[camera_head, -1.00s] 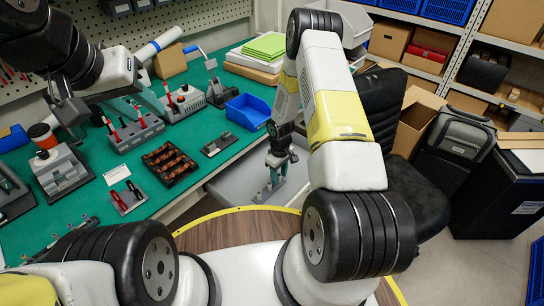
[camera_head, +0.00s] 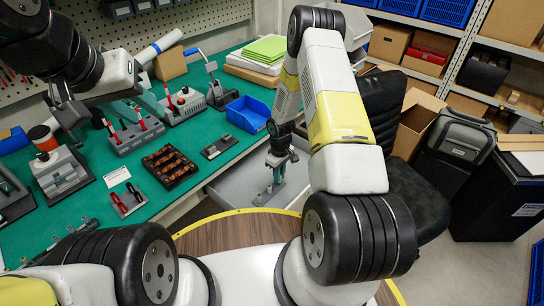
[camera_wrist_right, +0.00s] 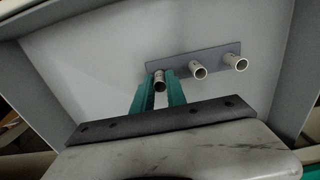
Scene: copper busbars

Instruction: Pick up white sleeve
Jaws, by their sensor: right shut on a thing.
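Pale off-white sleeves stand on a grey plate inside the grey bin. In the right wrist view my right gripper (camera_wrist_right: 160,92) has its green fingers shut on one white sleeve (camera_wrist_right: 160,80), which is upright at the plate's left end. Two more sleeves (camera_wrist_right: 199,71) and (camera_wrist_right: 236,64) stand to its right on the plate (camera_wrist_right: 215,58). In the head view my right gripper (camera_head: 278,172) reaches down into the bin; its fingertips are small and hard to make out. My left gripper (camera_head: 136,104) is over the green table at the left, its teal fingers apart and seemingly empty.
The grey bin (camera_head: 235,186) has raised walls around the right gripper. The green table (camera_head: 215,178) holds a blue bin (camera_head: 248,113), a tray of copper-coloured parts (camera_head: 169,166) and several tool fixtures. A black chair (camera_head: 410,190) stands to the right of my right arm.

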